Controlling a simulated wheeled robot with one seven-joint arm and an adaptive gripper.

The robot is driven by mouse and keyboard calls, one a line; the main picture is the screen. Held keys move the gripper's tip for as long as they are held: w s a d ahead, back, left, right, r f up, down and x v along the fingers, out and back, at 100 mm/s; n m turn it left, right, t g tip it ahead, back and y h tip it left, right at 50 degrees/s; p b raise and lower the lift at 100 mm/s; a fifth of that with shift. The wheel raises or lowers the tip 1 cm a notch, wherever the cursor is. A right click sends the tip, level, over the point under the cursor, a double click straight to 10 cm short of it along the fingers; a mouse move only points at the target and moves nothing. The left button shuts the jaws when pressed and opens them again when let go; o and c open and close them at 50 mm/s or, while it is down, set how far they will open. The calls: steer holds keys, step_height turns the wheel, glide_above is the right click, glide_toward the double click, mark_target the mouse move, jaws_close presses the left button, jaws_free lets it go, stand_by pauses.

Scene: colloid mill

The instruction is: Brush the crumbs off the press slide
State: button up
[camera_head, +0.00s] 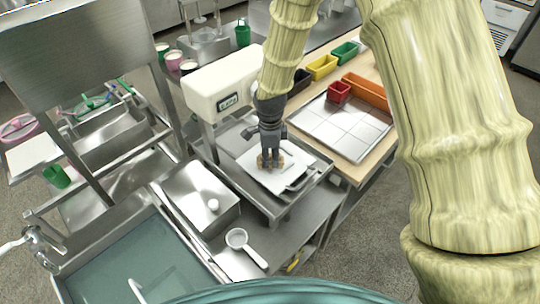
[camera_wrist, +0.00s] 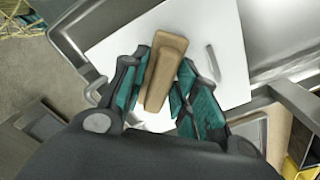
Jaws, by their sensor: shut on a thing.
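My gripper (camera_head: 270,143) is over the white press slide (camera_head: 287,180) of the machine with the cream head. In the wrist view, my gripper (camera_wrist: 165,100) is shut on a brush with a tan wooden back (camera_wrist: 166,65). The brush (camera_head: 270,160) shows tan under my fingers in the head view, at or just above the slide; contact is not clear. The white slide (camera_wrist: 120,60) fills much of the upper wrist view, with a thin grey bar (camera_wrist: 213,63) on it. I cannot make out any crumbs; the brush and fingers hide part of the slide.
The cream press head (camera_head: 225,85) stands close behind my gripper. A metal tray (camera_head: 340,125) with a red bin (camera_head: 339,91) is to the right. A lidded steel box (camera_head: 200,195) and a white scoop (camera_head: 240,243) are at front left, near a sink (camera_head: 145,255).

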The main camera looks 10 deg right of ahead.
steer(key=shift+f, duration=0.4)
steer(key=shift+d, duration=0.1)
steer(key=shift+w+d+r, duration=0.1)
steer(key=shift+w+d, duration=0.45)
steer(key=shift+d, duration=0.2)
steer(key=shift+w+d, duration=0.5)
steer(key=shift+d, duration=0.4)
steer(key=shift+w, duration=0.15)
